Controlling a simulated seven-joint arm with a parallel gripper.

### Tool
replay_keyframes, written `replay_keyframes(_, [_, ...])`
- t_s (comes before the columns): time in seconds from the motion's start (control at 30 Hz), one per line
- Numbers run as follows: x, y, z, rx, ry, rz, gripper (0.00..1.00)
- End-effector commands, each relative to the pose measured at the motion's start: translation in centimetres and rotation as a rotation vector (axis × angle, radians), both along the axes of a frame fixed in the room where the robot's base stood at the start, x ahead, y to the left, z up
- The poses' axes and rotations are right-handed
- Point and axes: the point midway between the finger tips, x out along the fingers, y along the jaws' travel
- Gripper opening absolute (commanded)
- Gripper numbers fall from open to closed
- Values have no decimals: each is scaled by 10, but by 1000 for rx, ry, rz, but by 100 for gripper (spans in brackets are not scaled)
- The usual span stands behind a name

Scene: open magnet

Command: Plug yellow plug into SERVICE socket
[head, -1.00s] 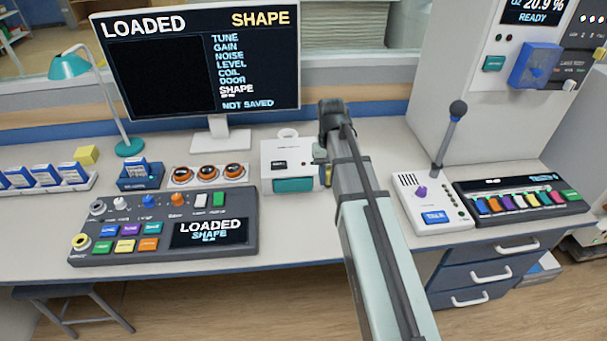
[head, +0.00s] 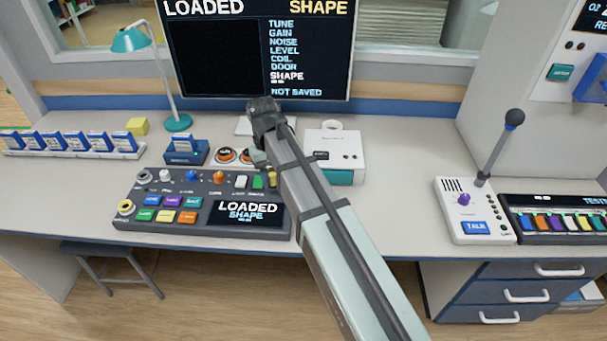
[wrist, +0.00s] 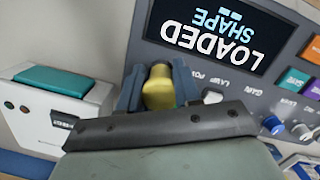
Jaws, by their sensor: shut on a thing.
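In the wrist view my gripper (wrist: 158,80) is shut on the yellow plug (wrist: 159,90), which sits between its two blue-grey fingers. In the head view my arm hides most of the gripper and plug, near the right end of the dark grey console (head: 150,225). The console shows a yellow-ringed round socket (head: 125,207) at its left end and a grey-ringed round socket (head: 142,177) at its back left corner. The socket labels are too small to read, so I cannot tell which is SERVICE.
A white box with a teal front (head: 335,150) stands right of the console. Behind the console are a blue card holder (head: 185,151) and orange-ringed cups (head: 225,155). A monitor (head: 265,50) rises behind. The bench is clear between the white box and the talk unit (head: 475,212).

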Motion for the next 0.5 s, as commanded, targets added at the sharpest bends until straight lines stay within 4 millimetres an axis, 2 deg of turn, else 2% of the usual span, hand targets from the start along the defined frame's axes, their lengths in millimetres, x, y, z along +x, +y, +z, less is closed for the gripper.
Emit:
replay_keyframes(0.03, [-3,19,1,0,0,28,3])
replay_keyframes(0.5, [-45,173,9,0,0,248,3])
